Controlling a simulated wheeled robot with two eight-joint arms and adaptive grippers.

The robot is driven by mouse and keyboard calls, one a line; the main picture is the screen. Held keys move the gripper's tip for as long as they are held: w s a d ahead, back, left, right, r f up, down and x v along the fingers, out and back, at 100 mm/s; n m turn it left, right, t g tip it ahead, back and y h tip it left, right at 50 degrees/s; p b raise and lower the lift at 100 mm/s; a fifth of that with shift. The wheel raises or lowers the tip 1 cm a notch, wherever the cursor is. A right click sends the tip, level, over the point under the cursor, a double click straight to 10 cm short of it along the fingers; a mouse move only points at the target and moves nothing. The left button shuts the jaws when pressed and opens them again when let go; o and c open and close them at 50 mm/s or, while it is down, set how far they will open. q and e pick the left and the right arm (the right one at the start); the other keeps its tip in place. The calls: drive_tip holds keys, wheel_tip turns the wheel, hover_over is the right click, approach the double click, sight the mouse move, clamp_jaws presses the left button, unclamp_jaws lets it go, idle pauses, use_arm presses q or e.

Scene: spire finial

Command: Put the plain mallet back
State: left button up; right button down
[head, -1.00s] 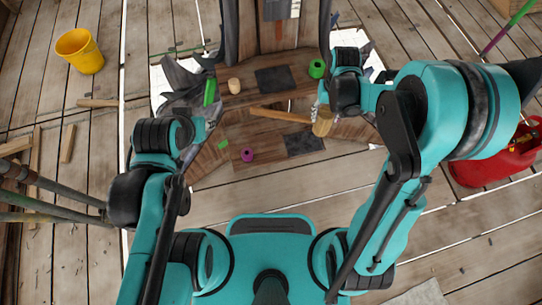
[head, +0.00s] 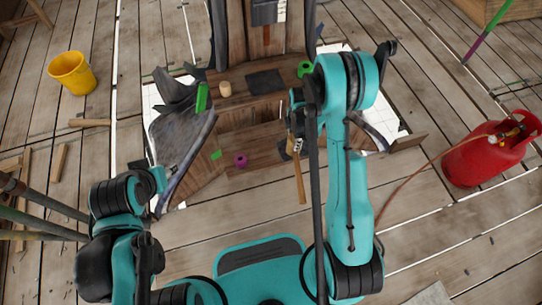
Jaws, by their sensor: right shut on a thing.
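My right gripper (head: 294,140) is shut on the plain wooden mallet, over the right part of the wooden bench. The mallet's handle (head: 299,178) points down the picture, toward my base. The mallet's head is mostly hidden by the gripper and arm. A dark mat (head: 265,82) lies bare on the upper shelf of the bench (head: 238,112). My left gripper (head: 166,182) is at the lower left, apart from the mallet; its fingers are too small and dark to read.
A pale wooden cylinder (head: 225,88), a green cylinder (head: 202,97), a green ring (head: 305,68) and a purple piece (head: 240,161) are on the bench. A yellow bucket (head: 72,74) stands at left. A red gas cylinder (head: 488,150) with a hose lies at right.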

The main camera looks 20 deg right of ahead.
drive_tip(key=shift+w+d+f+n, duration=0.1)
drive_tip(key=shift+d+f+n, duration=0.1)
drive_tip(key=shift+f+n, duration=0.35)
drive_tip(key=shift+w+d+f+n, duration=0.1)
drive_tip(key=shift+d+f+n, duration=0.05)
drive_tip(key=shift+f+n, duration=0.4)
drive_tip(key=w+a+f+b, duration=0.6)
drive_tip(key=w+a+f, duration=0.2)
drive_tip(key=f, duration=0.3)
drive_tip(key=shift+f, duration=0.2)
drive_tip(key=shift+w, duration=0.1)
drive_tip(key=c, duration=0.7)
unclamp_jaws()
drive_tip(key=shift+f, duration=0.15)
